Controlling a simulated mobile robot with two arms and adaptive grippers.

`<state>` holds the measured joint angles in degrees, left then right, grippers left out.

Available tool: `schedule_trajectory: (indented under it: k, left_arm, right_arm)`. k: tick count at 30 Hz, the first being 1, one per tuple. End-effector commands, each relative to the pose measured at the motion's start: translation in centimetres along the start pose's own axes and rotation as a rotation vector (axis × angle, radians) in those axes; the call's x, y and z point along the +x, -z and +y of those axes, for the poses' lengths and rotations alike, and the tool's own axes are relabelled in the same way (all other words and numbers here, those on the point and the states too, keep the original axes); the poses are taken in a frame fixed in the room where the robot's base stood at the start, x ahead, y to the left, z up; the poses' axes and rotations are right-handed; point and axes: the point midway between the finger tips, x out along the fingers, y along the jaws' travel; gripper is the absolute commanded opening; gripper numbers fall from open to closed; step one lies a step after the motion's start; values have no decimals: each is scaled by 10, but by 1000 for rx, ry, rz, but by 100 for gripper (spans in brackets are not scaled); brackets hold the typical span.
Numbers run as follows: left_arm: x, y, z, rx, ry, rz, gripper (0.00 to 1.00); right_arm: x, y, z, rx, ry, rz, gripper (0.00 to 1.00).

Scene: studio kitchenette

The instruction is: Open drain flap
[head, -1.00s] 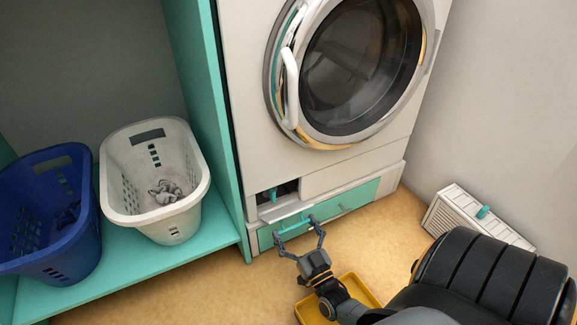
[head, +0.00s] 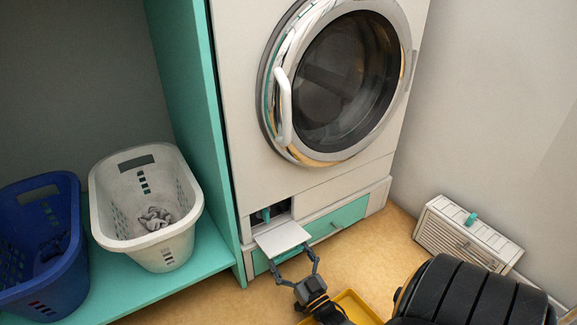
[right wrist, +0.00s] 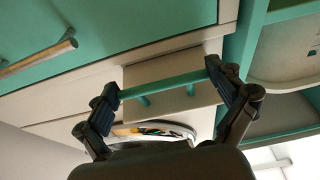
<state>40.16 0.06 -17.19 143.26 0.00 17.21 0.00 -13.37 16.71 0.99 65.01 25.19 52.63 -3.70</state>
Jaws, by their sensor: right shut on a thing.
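The drain flap (head: 283,238) is a small pale panel low on the left front of the white washing machine (head: 230,120). It is swung down and outward, its inner face showing. Above it is a dark opening (head: 282,208) with a teal part inside. My right gripper (head: 293,263) is at the flap's outer edge. In the right wrist view my right gripper (right wrist: 164,87) has its fingers at the two ends of a teal bar handle (right wrist: 160,84) on the flap (right wrist: 180,107), shut on it. The handle is hidden in the head view. My left gripper is not in view.
A teal drawer front (head: 340,222) with a bar handle is right of the flap. A yellow tray (head: 355,305) lies on the floor below. White (head: 185,205) and blue (head: 75,245) baskets stand left on a teal shelf. A louvred white box (head: 465,240) is at right.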

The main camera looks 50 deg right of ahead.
Motion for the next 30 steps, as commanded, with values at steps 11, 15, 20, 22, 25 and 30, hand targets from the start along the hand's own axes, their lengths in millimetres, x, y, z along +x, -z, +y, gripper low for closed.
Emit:
schedule_trajectory:
  k: [11, 15, 20, 22, 25, 30]
  left_arm:
    - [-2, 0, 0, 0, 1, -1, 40]
    - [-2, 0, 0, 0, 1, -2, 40]
    - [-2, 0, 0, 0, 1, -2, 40]
    - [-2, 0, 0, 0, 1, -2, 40]
    - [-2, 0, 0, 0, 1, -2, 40]
    - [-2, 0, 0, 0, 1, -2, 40]
  right_arm:
    - [-2, -7, 0, 1, 1, -16, 37]
    - [-1, -7, 0, 1, 1, -15, 37]
    - [-1, -6, 0, 1, 1, -14, 37]
    - [-1, -6, 0, 1, 1, -13, 97]
    - [0, -6, 0, 1, 1, -11, 100]
    - [0, -4, 1, 0, 0, -7, 100]
